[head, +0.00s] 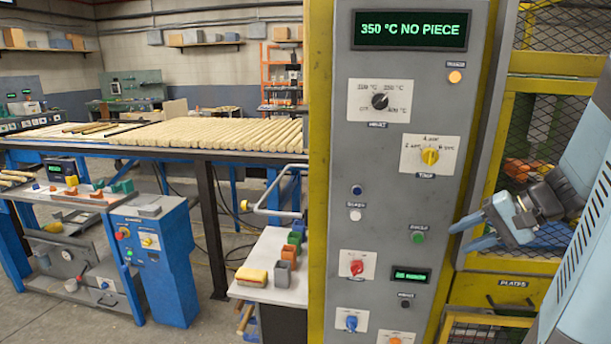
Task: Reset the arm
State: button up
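My gripper (460,238) is at the right of the head view, at the end of my bent arm. Its two blue fingers point left, towards the right edge of a grey control panel (385,215). The fingers are apart, with nothing seen between them. The fingertips show close to the panel's edge in the picture; I cannot tell whether they touch it. A green button (418,237) on the panel lies a little to the left of the fingertips.
The panel display (411,30) reads "350 °C NO PIECE". A yellow mesh cabinet (560,62) stands behind my gripper. A small white table (262,285) with coloured blocks stands left of the panel. A long table of wooden rods (215,134) stands further back. Bare floor shows at lower left.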

jog(key=s+a+r+n+h, duration=0.7)
jog(key=s+a+h, duration=0.1)
jog(key=s+a, duration=0.2)
jog(key=shift+s+a+r+n+t, duration=0.2)
jog(key=shift+s+a+n+t, duration=0.1)
jog(key=shift+a, duration=0.5)
